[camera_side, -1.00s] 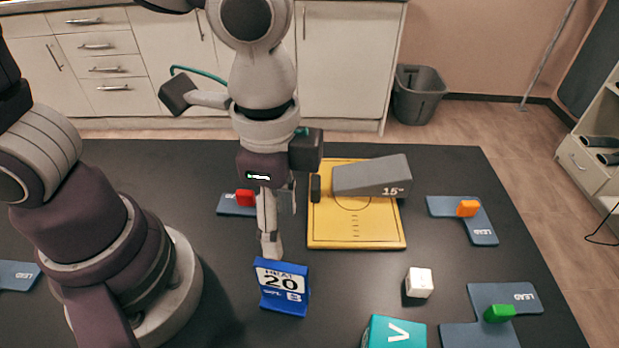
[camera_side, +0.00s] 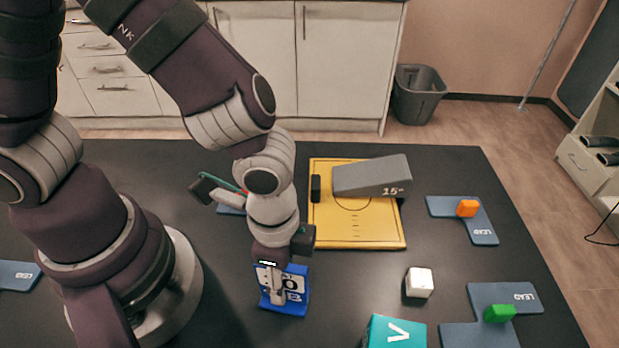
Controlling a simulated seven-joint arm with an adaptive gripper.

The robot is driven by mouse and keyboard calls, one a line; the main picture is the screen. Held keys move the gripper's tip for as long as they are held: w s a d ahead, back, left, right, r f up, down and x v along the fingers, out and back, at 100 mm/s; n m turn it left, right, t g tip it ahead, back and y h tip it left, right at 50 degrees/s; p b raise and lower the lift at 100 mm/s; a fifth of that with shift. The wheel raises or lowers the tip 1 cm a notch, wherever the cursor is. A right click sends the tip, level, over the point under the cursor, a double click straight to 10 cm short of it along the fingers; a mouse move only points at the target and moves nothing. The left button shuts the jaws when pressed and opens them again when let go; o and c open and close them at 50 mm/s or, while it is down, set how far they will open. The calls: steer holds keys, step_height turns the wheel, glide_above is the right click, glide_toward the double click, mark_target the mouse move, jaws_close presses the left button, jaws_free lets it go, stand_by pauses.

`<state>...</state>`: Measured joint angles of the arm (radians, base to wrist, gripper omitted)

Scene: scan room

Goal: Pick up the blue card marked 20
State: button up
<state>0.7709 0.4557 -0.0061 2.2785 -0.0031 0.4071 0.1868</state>
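The blue card marked 20 (camera_side: 296,302) stands upright on the dark table, left of the middle. My gripper (camera_side: 278,298) is lowered onto it, with a finger in front of its white number panel. The finger hides most of the printing, and only part of the number shows. The far finger is hidden, so I cannot tell whether the fingers touch the card or have closed on it.
A yellow board (camera_side: 355,232) with a grey wedge marked 15 (camera_side: 370,178) lies behind. A white cube (camera_side: 419,283) and a teal box (camera_side: 395,333) stand to the right. Blue pads hold an orange block (camera_side: 467,208) and a green block (camera_side: 499,313).

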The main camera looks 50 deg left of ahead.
jaws_close()
